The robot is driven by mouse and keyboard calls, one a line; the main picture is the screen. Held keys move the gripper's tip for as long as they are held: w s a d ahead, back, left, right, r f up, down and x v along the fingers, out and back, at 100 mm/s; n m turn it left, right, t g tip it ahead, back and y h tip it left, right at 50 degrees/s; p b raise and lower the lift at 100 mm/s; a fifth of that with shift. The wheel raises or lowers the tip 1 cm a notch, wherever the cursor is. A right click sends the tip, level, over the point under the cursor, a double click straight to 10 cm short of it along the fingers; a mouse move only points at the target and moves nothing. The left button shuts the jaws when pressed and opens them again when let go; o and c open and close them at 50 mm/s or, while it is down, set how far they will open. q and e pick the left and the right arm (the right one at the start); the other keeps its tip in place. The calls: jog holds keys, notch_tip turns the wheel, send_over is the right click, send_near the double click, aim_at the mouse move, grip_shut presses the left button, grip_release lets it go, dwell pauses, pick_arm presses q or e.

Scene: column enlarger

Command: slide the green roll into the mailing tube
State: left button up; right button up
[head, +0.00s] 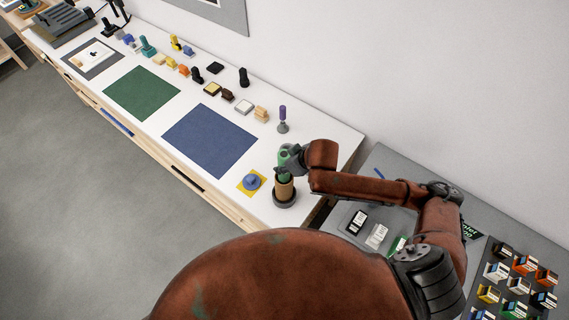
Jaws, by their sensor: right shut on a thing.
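The mailing tube (285,190) is a short brown cylinder. It stands upright in a dark round base near the right end of the white table. My right gripper (289,161) is directly above the tube and shut on the green roll (281,173). The roll's lower end is at the tube's mouth. I cannot tell whether it is inside the tube or just over it, as the gripper hides part of the roll. My left gripper is not in view.
A blue round piece on a yellow square (244,189) lies left of the tube. Blue (210,140) and green (141,93) mats lie farther along the table (310,150). Stamps and blocks stand along the wall. A grey table (400,165) with small boxes is at the right.

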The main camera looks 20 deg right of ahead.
jog(key=shift+f+b, duration=1.05)
jog(key=shift+f, duration=1.95)
dwell(0.3)
jog(key=o, duration=1.3)
jog(key=shift+r+p, duration=1.3)
jog(key=shift+p, duration=0.3)
jog(key=shift+r+p, duration=1)
jog(key=shift+r, duration=0.2)
notch_tip(320, 180, up, 2)
jog(key=shift+r, duration=0.1)
